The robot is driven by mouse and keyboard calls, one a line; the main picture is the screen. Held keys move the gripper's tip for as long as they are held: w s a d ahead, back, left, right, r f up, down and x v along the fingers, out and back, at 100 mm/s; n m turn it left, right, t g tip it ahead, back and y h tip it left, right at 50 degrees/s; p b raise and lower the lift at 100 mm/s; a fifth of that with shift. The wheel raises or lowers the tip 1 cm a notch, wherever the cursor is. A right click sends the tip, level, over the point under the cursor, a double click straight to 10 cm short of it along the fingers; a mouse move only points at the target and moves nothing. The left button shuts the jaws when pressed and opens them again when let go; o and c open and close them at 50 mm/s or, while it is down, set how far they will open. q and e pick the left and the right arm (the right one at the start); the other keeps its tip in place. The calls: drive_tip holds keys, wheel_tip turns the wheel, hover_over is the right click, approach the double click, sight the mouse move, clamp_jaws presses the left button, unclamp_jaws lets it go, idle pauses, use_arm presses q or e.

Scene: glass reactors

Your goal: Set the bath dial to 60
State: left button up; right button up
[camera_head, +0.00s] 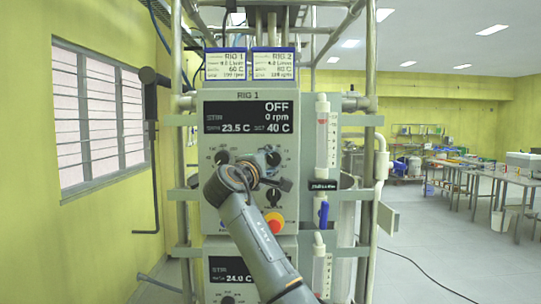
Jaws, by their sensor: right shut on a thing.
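The grey control panel (212,135) is marked RIG 1. Its black display (248,117) reads STIR OFF, 0 rpm, 23.5 C and SET 40 C. My right gripper (273,166) is at the panel's upper right dial (273,156), which I take to be the bath dial, and is shut on it. The gripper and wrist partly hide this dial, and its label is too small to read. Another dial (222,157) is at upper left, and one (273,196) is below the gripper. My left gripper is not in view.
Two rig cards above read 60 C and 80 C. A clear column (322,140) with a blue handle (323,215) stands at right. A second panel (228,270) is below. Open floor lies at right.

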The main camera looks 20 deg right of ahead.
drive_tip(key=m+p, duration=0.1)
drive_tip(key=m, duration=0.1)
drive_tip(key=m+g+y+p, duration=0.1)
drive_tip(key=m, duration=0.1)
drive_tip(key=m+y+p, duration=0.1)
drive_tip(key=m+p, duration=0.1)
drive_tip(key=shift+r+g, duration=0.4)
drive_tip(key=shift+m+y+p, duration=0.6)
drive_tip(key=shift+m+p, duration=0.15)
drive_tip(key=shift+m, duration=0.45)
drive_tip(key=shift+d+m+g+y+p, duration=0.1)
drive_tip(key=shift+m+g+y+p, duration=0.25)
drive_tip(key=shift+m, duration=0.45)
drive_tip(key=shift+f, duration=0.1)
drive_tip(key=o, duration=1.2)
drive_tip(key=shift+s, duration=0.1)
drive_tip(key=v, duration=1.2)
